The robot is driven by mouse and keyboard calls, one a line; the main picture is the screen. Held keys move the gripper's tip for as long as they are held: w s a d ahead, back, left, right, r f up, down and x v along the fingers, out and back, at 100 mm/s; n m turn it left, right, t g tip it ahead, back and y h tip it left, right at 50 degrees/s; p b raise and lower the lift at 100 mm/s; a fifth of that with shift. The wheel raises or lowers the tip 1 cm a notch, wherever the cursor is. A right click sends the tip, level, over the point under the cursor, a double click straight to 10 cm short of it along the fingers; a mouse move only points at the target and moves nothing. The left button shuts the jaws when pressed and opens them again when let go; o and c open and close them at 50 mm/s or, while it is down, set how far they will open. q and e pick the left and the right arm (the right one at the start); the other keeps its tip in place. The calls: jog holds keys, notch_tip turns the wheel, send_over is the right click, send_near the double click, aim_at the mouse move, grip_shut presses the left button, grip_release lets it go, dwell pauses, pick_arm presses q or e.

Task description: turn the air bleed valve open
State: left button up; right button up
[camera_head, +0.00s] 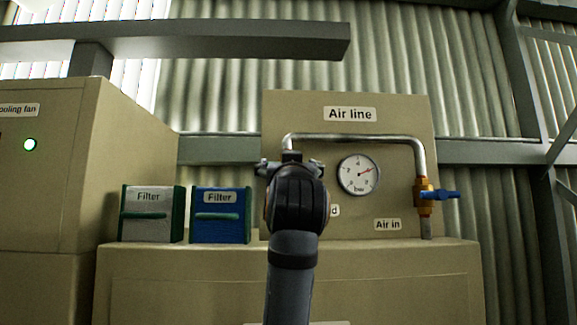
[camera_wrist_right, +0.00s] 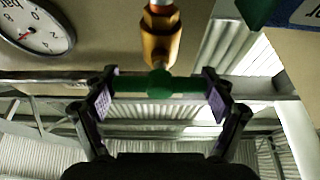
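The air bleed valve is a brass body (camera_wrist_right: 160,45) with a green handle (camera_wrist_right: 170,86), seen in the right wrist view. In the head view my right gripper (camera_head: 290,168) is in front of the left end of the bent pipe (camera_head: 350,138) and hides the valve there. My left gripper is not in view.
A pressure gauge (camera_head: 358,175) is just right of my gripper on the Air line panel (camera_head: 400,115). A blue-handled valve (camera_head: 437,195) is farther right. A white filter (camera_head: 152,213) and a blue filter (camera_head: 220,214) stand at left. A grey beam (camera_head: 200,40) crosses above.

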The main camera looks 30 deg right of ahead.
jog(key=c, duration=0.3)
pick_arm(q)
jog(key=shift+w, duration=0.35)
